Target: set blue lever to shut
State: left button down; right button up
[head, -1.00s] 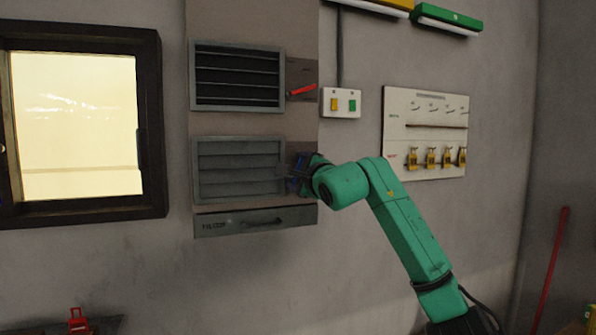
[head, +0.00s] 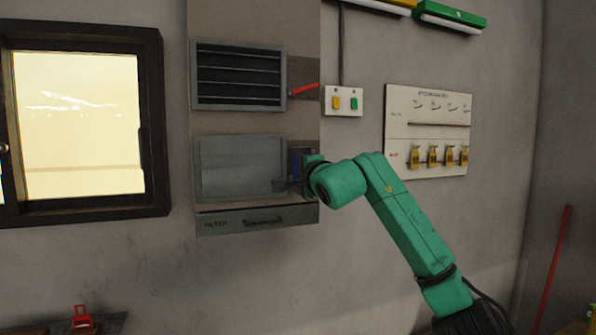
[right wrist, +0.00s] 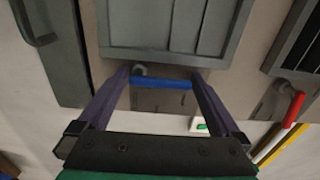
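The blue lever (right wrist: 160,83) lies crosswise between the two fingers of my right gripper (right wrist: 160,82) in the right wrist view, beside the lower louvre vent (right wrist: 185,25). The fingers are apart, one near each end of the lever; I cannot tell if either touches it. In the head view my right gripper (head: 295,172) is at the right edge of the lower vent (head: 238,168) and mostly hides the lever. The lower vent's slats look flat and closed. My left gripper is not in view.
Above is an upper vent (head: 238,76) with open dark slats and a red lever (head: 304,89). Below is a filter drawer (head: 225,223) with a handle. A switch box (head: 343,101) and a panel with yellow clips (head: 428,130) are to the right. A window (head: 75,120) is left.

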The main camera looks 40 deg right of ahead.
jog(key=shift+s+a+f+b, duration=0.1)
jog(key=shift+s+f+b, duration=0.05)
jog(key=shift+s+b, duration=0.2)
jog(key=b+v, duration=0.5)
jog(key=v, duration=0.8)
jog(key=shift+s+a+b, duration=0.2)
jog(key=shift+s+b, duration=0.15)
